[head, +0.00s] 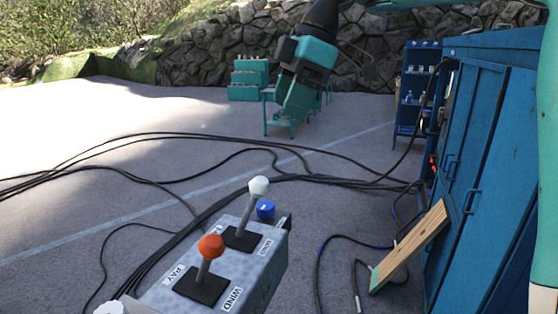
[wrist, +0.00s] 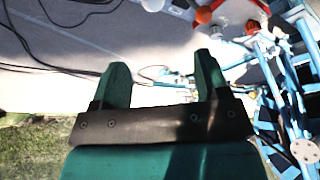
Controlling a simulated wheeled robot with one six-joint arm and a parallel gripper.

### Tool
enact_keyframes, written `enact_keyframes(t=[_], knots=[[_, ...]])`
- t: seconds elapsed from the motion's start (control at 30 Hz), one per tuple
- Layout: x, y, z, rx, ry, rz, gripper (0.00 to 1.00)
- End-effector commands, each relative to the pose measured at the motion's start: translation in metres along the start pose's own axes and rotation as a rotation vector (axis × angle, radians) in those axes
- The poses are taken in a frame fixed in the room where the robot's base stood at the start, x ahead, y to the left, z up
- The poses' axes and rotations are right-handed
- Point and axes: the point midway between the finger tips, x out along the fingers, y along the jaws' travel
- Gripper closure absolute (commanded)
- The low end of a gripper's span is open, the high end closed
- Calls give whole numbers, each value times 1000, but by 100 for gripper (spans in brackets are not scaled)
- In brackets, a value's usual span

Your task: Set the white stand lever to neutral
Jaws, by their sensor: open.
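The white-knobbed lever (head: 257,192) rises from a black plate on the grey speckled control stand (head: 272,262) in the head view. It leans to the right in the picture; its exact setting is hard to tell. An orange-knobbed lever (head: 209,250) stands nearer on the same stand. PAY labels lie left of the levers and WIND labels right. My teal gripper (head: 290,112) hangs in the air, above and apart from the white lever in the picture. In the wrist view my gripper (wrist: 161,66) has its two fingers spread, with nothing between them.
A blue knob (head: 265,210) sits beside the white lever. Black cables (head: 160,140) cross the pavement. A blue cabinet (head: 475,170) with a leaning wooden plank (head: 412,245) stands at right. Teal benches (head: 248,80) and a stone wall (head: 225,42) are far behind.

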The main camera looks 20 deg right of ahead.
Motion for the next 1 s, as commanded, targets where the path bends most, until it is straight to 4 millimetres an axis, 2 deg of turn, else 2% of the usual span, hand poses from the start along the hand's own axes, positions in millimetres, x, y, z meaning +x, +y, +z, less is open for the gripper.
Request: enact_keyframes(t=[0.07, 0.17, 0.7, 0.8, 1.0], knots=[[-2, 5, 7, -18, -10, 5, 31], [10, 4, 9, -26, -12, 5, 31], [130, 5, 8, -9, -15, 12, 31], [147, 5, 7, -11, -16, 14, 31], [168, 6, 6, -12, -13, 14, 31]])
